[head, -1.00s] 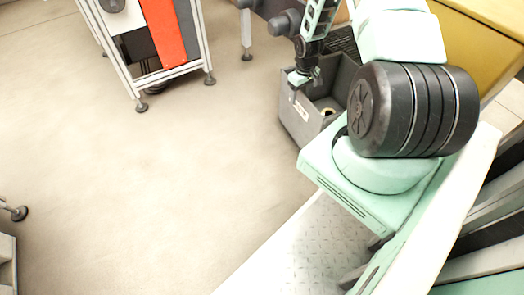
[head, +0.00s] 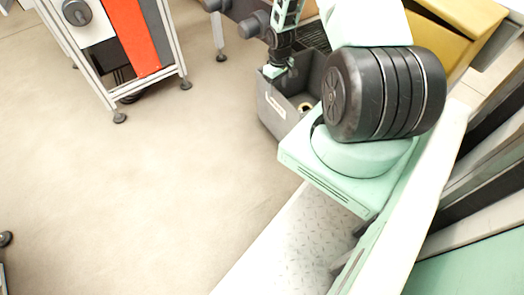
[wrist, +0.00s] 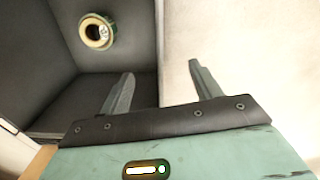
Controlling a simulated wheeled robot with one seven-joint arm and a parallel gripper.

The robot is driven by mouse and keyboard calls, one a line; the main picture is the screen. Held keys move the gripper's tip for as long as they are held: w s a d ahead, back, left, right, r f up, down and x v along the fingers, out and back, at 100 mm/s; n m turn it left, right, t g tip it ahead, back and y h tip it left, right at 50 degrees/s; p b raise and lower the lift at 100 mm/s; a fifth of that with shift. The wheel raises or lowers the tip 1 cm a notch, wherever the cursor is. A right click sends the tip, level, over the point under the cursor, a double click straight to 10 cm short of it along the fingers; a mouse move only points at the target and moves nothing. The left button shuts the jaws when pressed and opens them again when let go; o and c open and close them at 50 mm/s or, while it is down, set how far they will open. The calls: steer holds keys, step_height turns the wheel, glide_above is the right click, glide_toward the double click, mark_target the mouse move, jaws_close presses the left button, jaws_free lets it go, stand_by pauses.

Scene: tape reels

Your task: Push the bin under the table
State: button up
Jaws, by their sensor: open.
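The dark grey bin (head: 268,117) stands on the floor at the upper middle of the head view, with a pale label on its near side. In the wrist view the bin (wrist: 100,60) fills the left side, and a round reel (wrist: 97,32) with a cream and green rim lies inside. My gripper (head: 274,71) is at the bin's left corner and is open and empty. In the wrist view my gripper (wrist: 160,78) has its left finger over the bin's interior and its right finger over pale floor. Contact with the wall cannot be told. A table is not clearly identifiable; a leg (head: 220,45) shows behind.
A white-framed cabinet (head: 118,92) with an orange panel stands at the upper left. A yellow box-like surface (head: 450,20) is at the upper right, beyond my arm. The floor (head: 130,200) left of the bin is clear.

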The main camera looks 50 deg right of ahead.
steer(key=w+a+r+p, duration=0.2)
steer(key=a+p, duration=0.2)
steer(key=a, duration=1)
steer(key=shift+w+r+p, duration=0.2)
steer(key=shift+r+p, duration=0.15)
steer(key=shift+p, duration=0.05)
stand_by(0.5)
steer(key=shift+a, duration=0.1)
